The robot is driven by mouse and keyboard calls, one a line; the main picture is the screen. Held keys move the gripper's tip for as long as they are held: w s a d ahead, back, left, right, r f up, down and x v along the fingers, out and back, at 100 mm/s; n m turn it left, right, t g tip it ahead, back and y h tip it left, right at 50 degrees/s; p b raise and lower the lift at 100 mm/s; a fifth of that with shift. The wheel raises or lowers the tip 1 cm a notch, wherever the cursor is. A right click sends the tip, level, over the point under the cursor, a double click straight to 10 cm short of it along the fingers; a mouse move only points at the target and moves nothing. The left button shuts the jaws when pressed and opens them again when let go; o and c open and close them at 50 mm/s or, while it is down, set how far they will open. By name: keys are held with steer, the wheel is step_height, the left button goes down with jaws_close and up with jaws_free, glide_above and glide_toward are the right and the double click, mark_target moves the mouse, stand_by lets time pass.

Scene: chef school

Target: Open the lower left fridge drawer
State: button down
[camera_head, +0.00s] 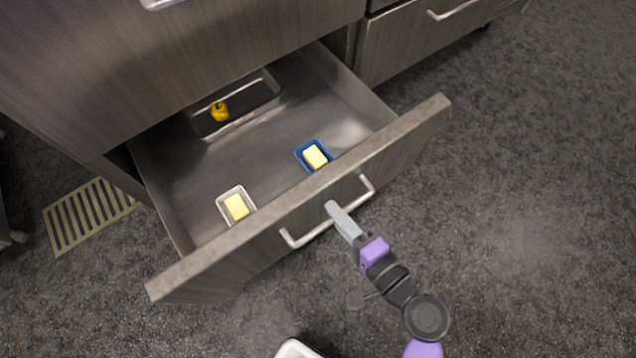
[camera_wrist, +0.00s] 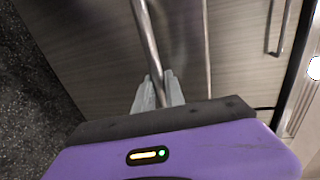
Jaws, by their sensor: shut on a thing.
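The lower left fridge drawer (camera_head: 300,205) is pulled well out of its cabinet, and its inside shows from above. Its metal bar handle (camera_head: 309,235) is on the front panel. My gripper (camera_head: 338,212) is at the handle, in front of the panel. In the wrist view the two grey fingers of my gripper (camera_wrist: 158,92) are closed around the bar handle (camera_wrist: 147,38). The drawer holds a metal tray (camera_head: 262,100) with a yellow item (camera_head: 220,111) at the back, a blue dish (camera_head: 301,147) and a white dish (camera_head: 222,203), each with a yellow block.
An upper drawer front (camera_head: 200,60) is shut above. Another drawer with a handle (camera_head: 455,11) is shut at the upper right. A yellowish floor grate (camera_head: 88,215) lies at the left. The dark floor (camera_head: 530,200) at the right is clear.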

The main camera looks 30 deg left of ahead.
steer(key=f+v, duration=0.2)
steer(key=v, duration=0.7)
steer(key=shift+s+d, duration=0.2)
steer(key=shift+d, duration=0.15)
steer(key=c, duration=1.4)
jaws_free()
steer(key=p+v, duration=0.2)
steer(key=v, duration=0.6)
steer(key=shift+p, duration=0.35)
